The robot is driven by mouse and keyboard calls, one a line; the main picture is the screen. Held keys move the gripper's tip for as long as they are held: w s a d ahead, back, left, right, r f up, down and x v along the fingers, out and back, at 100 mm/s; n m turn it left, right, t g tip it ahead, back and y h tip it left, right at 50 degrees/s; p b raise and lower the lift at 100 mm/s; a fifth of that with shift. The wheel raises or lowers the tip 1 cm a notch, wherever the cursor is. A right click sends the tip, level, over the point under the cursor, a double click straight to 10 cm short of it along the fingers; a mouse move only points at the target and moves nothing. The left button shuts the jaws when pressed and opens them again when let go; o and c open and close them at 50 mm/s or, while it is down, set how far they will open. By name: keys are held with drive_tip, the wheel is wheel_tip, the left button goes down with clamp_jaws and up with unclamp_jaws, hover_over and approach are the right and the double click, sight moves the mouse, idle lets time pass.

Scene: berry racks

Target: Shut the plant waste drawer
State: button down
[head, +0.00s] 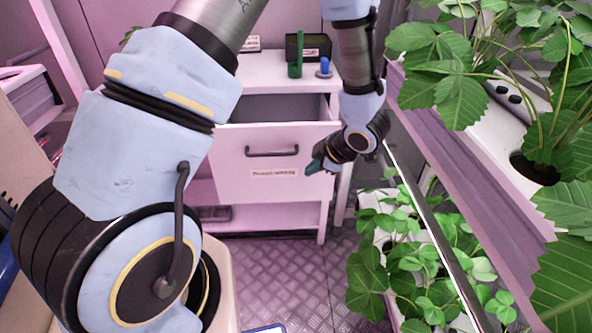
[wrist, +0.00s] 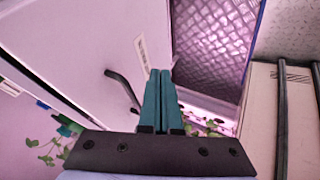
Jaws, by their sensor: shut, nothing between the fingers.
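The plant waste drawer (head: 230,160) is pulled out of the white cabinet, and its dark interior shows above the front panel. Its front has a dark bar handle (head: 272,152) and a label (head: 274,173) below it. In the wrist view the drawer front (wrist: 75,45) fills the upper left, with the handle (wrist: 122,90) left of my fingers. My gripper (head: 314,167) has teal fingers and is at the right part of the drawer front. The fingers (wrist: 160,75) are shut together and empty. I cannot tell whether they touch the panel.
A green item (head: 295,68) and a blue item (head: 324,68) stand on the cabinet top (head: 260,72). Plant racks with leafy plants (head: 440,85) line the right side, with a rail (head: 430,220) close to my arm. Metal floor (head: 280,270) is open below the drawer.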

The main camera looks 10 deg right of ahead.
drive_tip(key=p, duration=0.1)
approach(289, 175)
wheel_tip(289, 175, down, 4)
drive_tip(key=s+a, duration=0.1)
drive_tip(key=a, duration=0.1)
drive_tip(key=shift+w+d+r+p, duration=0.15)
drive_tip(key=shift+w+p, duration=0.55)
drive_tip(key=shift+w, duration=0.4)
drive_tip(key=shift+w+d, duration=0.15)
drive_tip(key=shift+w, duration=0.5)
